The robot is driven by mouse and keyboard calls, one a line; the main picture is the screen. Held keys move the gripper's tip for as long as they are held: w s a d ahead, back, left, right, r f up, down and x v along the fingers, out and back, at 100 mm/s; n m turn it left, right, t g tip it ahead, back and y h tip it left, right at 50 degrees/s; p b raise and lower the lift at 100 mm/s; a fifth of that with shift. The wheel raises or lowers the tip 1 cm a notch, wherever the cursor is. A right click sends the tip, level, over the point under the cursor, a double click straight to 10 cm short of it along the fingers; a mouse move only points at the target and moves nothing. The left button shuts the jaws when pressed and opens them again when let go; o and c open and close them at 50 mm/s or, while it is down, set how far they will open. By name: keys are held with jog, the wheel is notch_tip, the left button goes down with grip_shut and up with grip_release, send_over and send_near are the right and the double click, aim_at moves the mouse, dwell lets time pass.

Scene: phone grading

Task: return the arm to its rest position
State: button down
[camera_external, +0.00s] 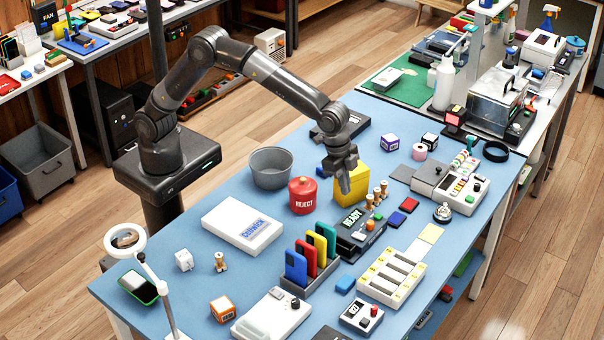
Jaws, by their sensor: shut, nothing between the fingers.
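My gripper (344,180) hangs pointing down above the blue table (205,268), in front of a yellow box (356,192) at the middle of the table. Its fingers are shut with nothing between them. Part of the yellow box is hidden behind the gripper. My arm is bent, rising from its dark base at the table's left side and reaching across to the right. A red container marked REJECT (302,196) stands left of the gripper.
A grey bowl (271,168) stands under the arm. A white box (243,226) lies at the front left, with a rack of coloured phones (313,258) right of it. A dark device marked READY (358,232) and small wooden pegs (379,193) are close to the gripper.

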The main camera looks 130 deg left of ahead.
jog(key=s+d+r+t, duration=0.1)
jog(key=s+d+r, duration=0.2)
jog(key=s+r, duration=0.6)
jog(key=s+d+r+t, duration=0.1)
jog(key=s+d+r, duration=0.35)
jog(key=s, duration=0.75)
jog(key=s+d+f+t, duration=0.1)
jog(key=s+f, duration=0.1)
jog(key=s, duration=2.2)
jog(key=shift+d, duration=0.35)
jog(key=c, duration=2.2)
grip_release()
